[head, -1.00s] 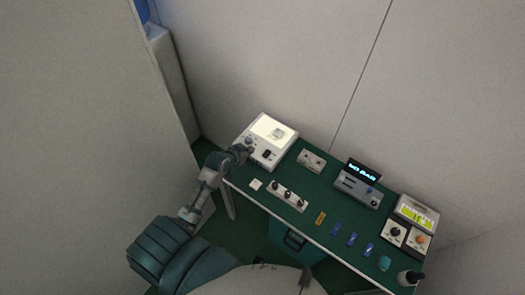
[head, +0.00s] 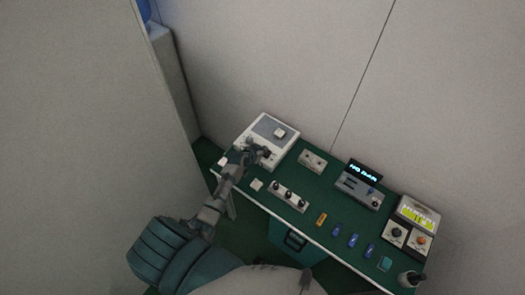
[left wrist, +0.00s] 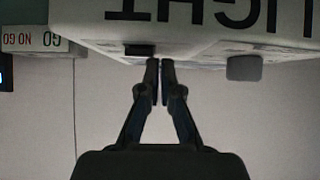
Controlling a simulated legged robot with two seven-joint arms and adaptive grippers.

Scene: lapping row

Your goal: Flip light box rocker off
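The light box (head: 248,134) is a white case at the far left end of the bench, and its top pane (head: 268,127) is dark grey and unlit. A small pale block lies on the pane. My left gripper (head: 262,151) is over the front part of the box, covering the spot of the dark rocker. In the left wrist view the box (left wrist: 95,22) appears upside down with large black letters. My left gripper's fingertips (left wrist: 160,66) are together with nothing visible between them, close to the box. A dark piece (left wrist: 140,50), perhaps the rocker, is just beside them. My right gripper is out of view.
The green bench (head: 325,185) also holds a three-knob strip (head: 288,195), a small grey box (head: 312,160), a unit with a lit display (head: 364,172), and several small blue pieces. Walls stand behind and at the left. A teal bin (head: 291,238) is under the bench.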

